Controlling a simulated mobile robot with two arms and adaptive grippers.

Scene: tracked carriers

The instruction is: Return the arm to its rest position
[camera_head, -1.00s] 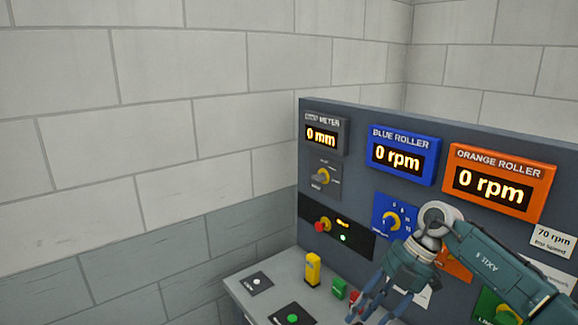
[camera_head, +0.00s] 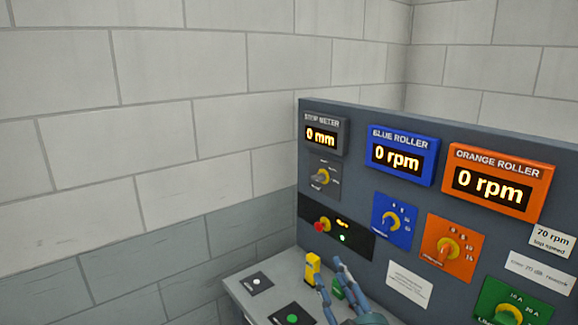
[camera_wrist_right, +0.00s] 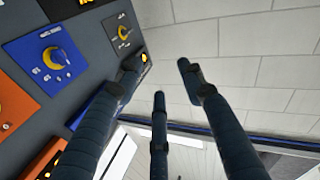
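My right gripper (camera_head: 335,283) shows at the bottom of the head view, in front of the control panel (camera_head: 365,262) and over the desk ledge. Its blue-grey fingers are spread and hold nothing. In the right wrist view the fingers of the same gripper (camera_wrist_right: 160,85) are apart, with the panel at left and the white block wall beyond. Most of the right arm is below the head view's edge. My left gripper is not in view.
The panel carries a blue dial (camera_head: 394,222), an orange dial (camera_head: 447,250) and a green dial (camera_head: 508,312). A yellow upright control (camera_head: 312,269) and a green button (camera_head: 292,319) sit on the ledge (camera_head: 240,289) close to the gripper. The space left of the panel is clear.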

